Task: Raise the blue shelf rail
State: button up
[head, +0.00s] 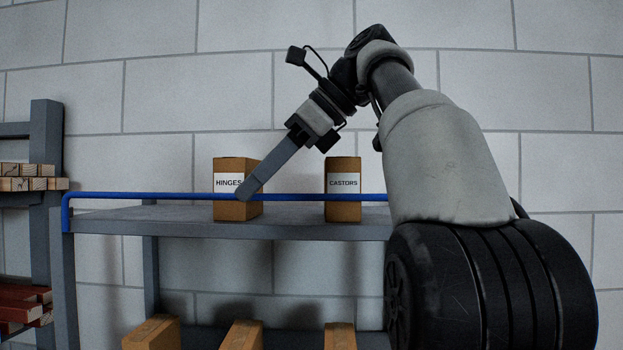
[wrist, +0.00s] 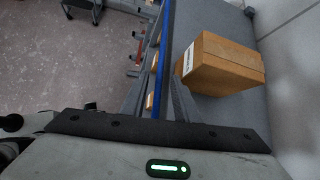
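The blue rail (head: 150,195) runs level along the front of the grey shelf (head: 290,228), above its deck, and bends down at the left end. My gripper (head: 243,195) reaches down from the upper right to the rail, in front of the HINGES box (head: 226,207). In the wrist view the rail (wrist: 166,45) runs between two grey fingers (wrist: 160,82), with a gap visible on the right side. The fingers look open around the rail; contact cannot be made out. My arm hides the rail's right end.
The HINGES box also shows in the wrist view (wrist: 222,68), right of the fingers. The CASTORS box (head: 343,205) stands farther right behind the rail. Several boxes (head: 240,335) sit below. A rack with timber (head: 25,182) stands left. The wall above the shelf is bare.

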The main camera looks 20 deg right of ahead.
jog(key=shift+s+d+r, duration=0.15)
jog(key=shift+s+d, duration=0.95)
jog(key=shift+d, duration=0.8)
jog(key=shift+s+d+r, duration=0.1)
jog(key=shift+s+d, duration=0.95)
jog(key=shift+d, duration=0.8)
jog(key=shift+s+d+r, duration=0.15)
jog(key=shift+s+d, duration=0.95)
jog(key=shift+d, duration=0.8)
